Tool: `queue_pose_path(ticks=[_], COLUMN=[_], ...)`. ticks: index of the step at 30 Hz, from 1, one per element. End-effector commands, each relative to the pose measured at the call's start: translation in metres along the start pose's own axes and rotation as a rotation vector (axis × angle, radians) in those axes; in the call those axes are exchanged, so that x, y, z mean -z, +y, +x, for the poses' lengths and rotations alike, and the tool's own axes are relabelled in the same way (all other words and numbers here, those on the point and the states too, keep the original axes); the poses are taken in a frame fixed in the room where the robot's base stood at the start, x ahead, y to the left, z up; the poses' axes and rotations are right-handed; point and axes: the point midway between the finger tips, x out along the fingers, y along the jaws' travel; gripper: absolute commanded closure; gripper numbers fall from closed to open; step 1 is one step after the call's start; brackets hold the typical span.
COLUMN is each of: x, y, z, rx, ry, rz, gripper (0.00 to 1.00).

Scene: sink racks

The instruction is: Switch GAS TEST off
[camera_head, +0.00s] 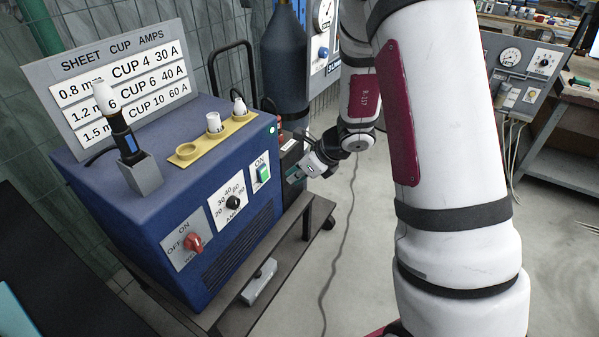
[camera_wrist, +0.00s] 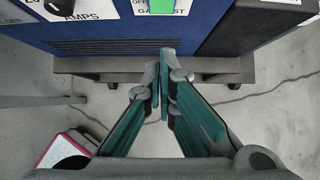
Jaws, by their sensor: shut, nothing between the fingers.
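The GAS TEST switch is a green rocker (camera_head: 263,173) on a white plate marked ON, on the front of the blue welding unit (camera_head: 132,232). In the wrist view the green rocker (camera_wrist: 161,4) is cut by the top edge, with part of its label below it. Whether the rocker is pressed in cannot be told. My gripper (camera_head: 292,179) is to the right of the switch in the head view. In the wrist view my gripper (camera_wrist: 161,62) has its teal fingers shut and empty, with the tips below the switch plate in the picture.
A black AMPS knob (camera_head: 233,202) and a red rotary switch (camera_head: 194,242) sit left of the green rocker. The unit rests on a grey wheeled cart (camera_head: 238,318). A torch (camera_head: 122,133) and a yellow cup holder (camera_head: 187,152) stand on top. The floor in front is largely clear.

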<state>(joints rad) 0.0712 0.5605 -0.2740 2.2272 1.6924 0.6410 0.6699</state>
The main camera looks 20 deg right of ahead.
Motion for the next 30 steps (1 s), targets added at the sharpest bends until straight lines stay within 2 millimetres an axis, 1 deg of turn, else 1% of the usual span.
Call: queue_pose_path(ticks=[1,6,7,9,12,18,30], x=[0.002,0.001,0.001,-0.010,-0.019,-0.028,-0.029], y=[0.000,0.001,0.001,0.001,0.000,0.000,0.000], z=[0.013,0.045,0.050,0.056,0.064,0.072,0.073], rx=[-0.003,-0.002,-0.002,-0.001,0.000,0.000,0.000], ry=[0.003,0.003,0.002,0.000,0.000,0.000,-0.002], rz=[0.000,-0.001,-0.002,-0.004,-0.003,-0.001,0.000], gripper=[1.00,1.00,1.00,1.00,1.00,1.00,1.00])
